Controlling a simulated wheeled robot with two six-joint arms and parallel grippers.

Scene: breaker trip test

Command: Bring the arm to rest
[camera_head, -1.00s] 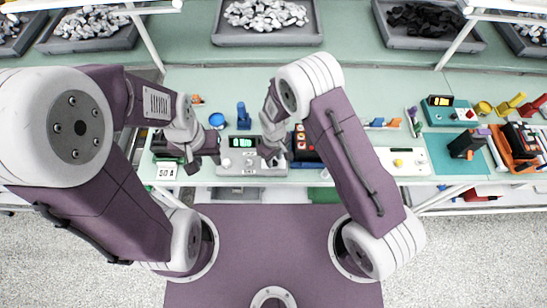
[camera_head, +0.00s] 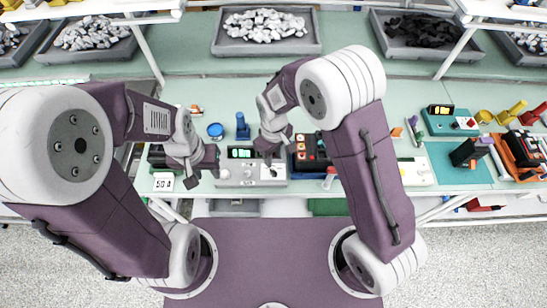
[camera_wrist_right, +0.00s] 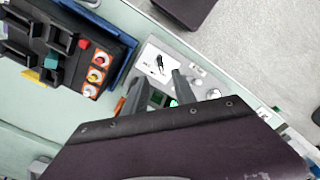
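A grey test box (camera_head: 237,174) with a lit green display (camera_head: 242,153) stands at the bench's front edge. Its white panel with a small black lever (camera_head: 272,171) shows at its right end, and also in the right wrist view (camera_wrist_right: 160,64). My right gripper (camera_head: 268,157) is above the box's right part, apart from the lever. In the right wrist view its two fingers (camera_wrist_right: 160,88) are spread with nothing between them. My left gripper (camera_head: 203,176) hangs over the box's left end, its fingers seemingly apart and empty.
A dark block with red and orange round parts (camera_head: 309,150) stands just right of the box. A white "50 A" card (camera_head: 164,182), a blue round pot (camera_head: 215,130) and a blue post (camera_head: 242,126) are nearby. Trays of parts (camera_head: 266,45) line the back.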

